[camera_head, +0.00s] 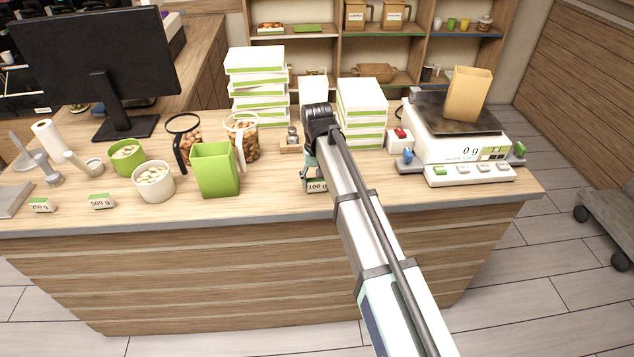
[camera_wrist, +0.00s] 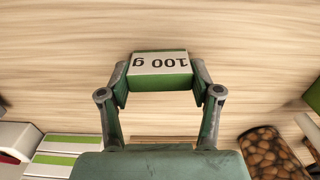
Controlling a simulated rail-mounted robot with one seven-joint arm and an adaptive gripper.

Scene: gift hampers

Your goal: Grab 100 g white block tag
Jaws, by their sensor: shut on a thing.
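The 100 g tag (camera_wrist: 158,66) is a small block with a white face lettered "100 g" and green sides. In the wrist view it sits between the two fingertips of my gripper (camera_wrist: 160,80), which touch it on both sides. In the head view the tag (camera_head: 317,186) shows near the counter's front edge, partly hidden by my arm. My gripper (camera_head: 309,172) is shut on it there, mostly hidden behind my wrist. I cannot tell whether the tag is on the wood or just above it.
Tags for 250 g (camera_head: 41,205) and 500 g (camera_head: 102,201) stand at the left front. A green cup (camera_head: 214,170) and nut jugs (camera_head: 243,140) are left of my gripper. White-green box stacks (camera_head: 361,115) stand behind, and a scale (camera_head: 455,150) with a paper bag (camera_head: 468,94) is right.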

